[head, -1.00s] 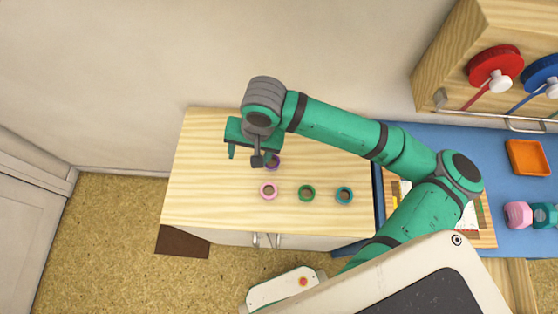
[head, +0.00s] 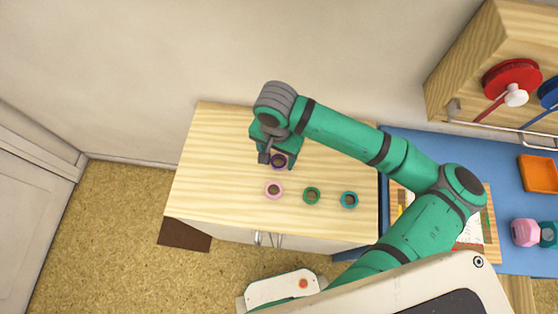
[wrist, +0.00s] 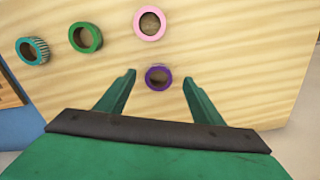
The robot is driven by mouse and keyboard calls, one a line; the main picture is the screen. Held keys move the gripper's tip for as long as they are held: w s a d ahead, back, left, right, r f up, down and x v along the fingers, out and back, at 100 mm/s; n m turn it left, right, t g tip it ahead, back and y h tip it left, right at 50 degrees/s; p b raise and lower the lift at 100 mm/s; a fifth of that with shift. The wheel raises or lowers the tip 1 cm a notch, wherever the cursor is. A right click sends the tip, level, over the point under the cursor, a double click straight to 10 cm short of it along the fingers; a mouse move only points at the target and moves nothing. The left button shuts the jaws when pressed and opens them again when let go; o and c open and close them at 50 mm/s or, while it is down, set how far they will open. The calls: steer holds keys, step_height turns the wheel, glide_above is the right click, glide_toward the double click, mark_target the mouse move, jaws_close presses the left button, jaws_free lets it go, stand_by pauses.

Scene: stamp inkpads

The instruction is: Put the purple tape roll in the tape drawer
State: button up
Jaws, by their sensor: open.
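The purple tape roll (head: 279,162) lies flat on the light wooden cabinet top (head: 215,180), partly hidden by my gripper in the head view. In the wrist view the purple roll (wrist: 158,77) shows whole, ahead of and between my two open fingers. My gripper (wrist: 158,85) is open and empty; in the head view my gripper (head: 272,158) is right over the purple roll's left side. No open drawer that I can make out as the tape drawer is in view.
A pink roll (head: 274,190), a green roll (head: 312,195) and a teal roll (head: 349,200) lie in a row in front of the purple one. A blue desk (head: 508,188) with an orange tray (head: 539,173) stands at the right. The cabinet top's left part is clear.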

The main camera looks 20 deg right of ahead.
mark_target(278, 166)
step_height(278, 166, down, 3)
steer(key=shift+w+f, duration=0.1)
steer(key=c, duration=0.9)
steer(key=shift+d, duration=0.15)
steer(key=c, duration=0.3)
